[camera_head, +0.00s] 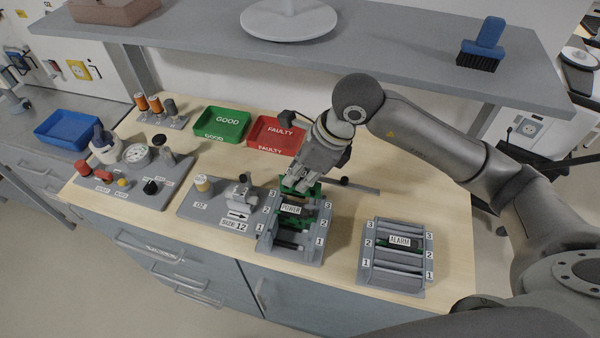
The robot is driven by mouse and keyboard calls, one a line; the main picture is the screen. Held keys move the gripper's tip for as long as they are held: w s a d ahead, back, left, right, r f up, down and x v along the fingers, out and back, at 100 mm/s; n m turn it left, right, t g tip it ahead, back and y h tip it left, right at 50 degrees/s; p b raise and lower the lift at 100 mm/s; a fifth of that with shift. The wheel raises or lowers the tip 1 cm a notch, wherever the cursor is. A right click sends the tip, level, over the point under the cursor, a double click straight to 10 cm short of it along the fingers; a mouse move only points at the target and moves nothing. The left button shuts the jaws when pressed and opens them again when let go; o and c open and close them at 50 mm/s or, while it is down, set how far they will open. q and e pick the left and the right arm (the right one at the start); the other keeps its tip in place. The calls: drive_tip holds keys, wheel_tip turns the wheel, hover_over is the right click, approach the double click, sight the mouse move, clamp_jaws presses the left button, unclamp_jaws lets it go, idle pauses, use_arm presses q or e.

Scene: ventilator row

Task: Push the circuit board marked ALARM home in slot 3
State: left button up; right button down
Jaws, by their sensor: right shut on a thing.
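My right gripper (303,180) is shut on a green circuit board (299,188) at the back of the left rack (288,246), by its slot 3. The gripper covers most of this board; no label on it shows, and I cannot tell how deep it sits. A green board marked POWER (290,209) is just in front, near slot 2 of the same rack. A board marked ALARM (400,241) sits in the right rack (392,285), in the row numbered 2. My left gripper is not in view.
A green GOOD tray (221,122) and a red FAULTY tray (276,135) stand behind. A grey shelf (385,52) overhangs the bench. A SIZE 12 fixture (238,198) is left of the left rack. Bare bench (345,212) lies between the racks.

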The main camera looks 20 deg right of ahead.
sight(296, 194)
drive_tip(key=shift+f, duration=0.1)
idle(0.3)
drive_tip(key=shift+b, duration=0.5)
drive_tip(key=shift+f, duration=0.2)
drive_tip(key=shift+f+b, duration=0.55)
drive_tip(key=shift+b, duration=0.25)
drive_tip(key=shift+f, duration=0.2)
idle(0.3)
drive_tip(key=shift+f+b, duration=0.65)
drive_tip(key=shift+b, duration=0.4)
drive_tip(key=shift+f, duration=0.15)
drive_tip(key=shift+f+b, duration=0.7)
drive_tip(key=shift+b, duration=0.3)
